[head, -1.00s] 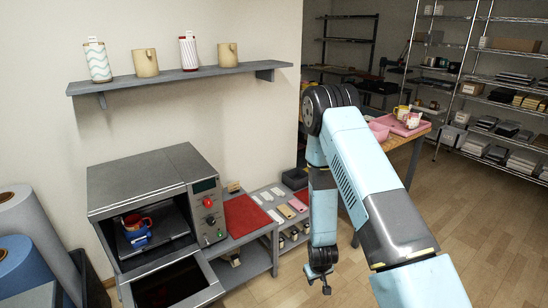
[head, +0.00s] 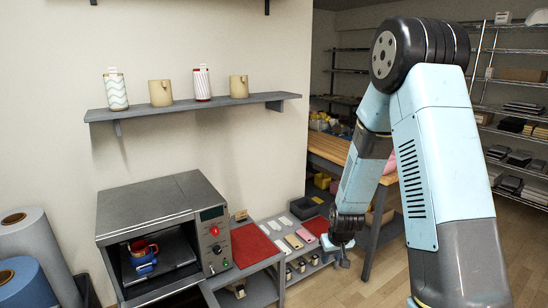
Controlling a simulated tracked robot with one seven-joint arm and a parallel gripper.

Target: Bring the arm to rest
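My arm is folded on the right side of the head view. Its forearm hangs down, and my gripper (head: 345,258) is at its lower end, to the right of the low grey bench. The gripper is small and dark here, and I cannot tell whether its fingers are apart. It is clear of the mug press (head: 160,228), which stands at the lower left with its front open. A red and blue mug (head: 142,256) is inside the press.
A wall shelf (head: 190,105) holds several mugs and tumblers. A red mat (head: 252,245) and phone cases (head: 293,241) lie on the grey bench right of the press. A wooden table (head: 330,148) stands behind my arm. Open wooden floor (head: 385,285) lies below the gripper.

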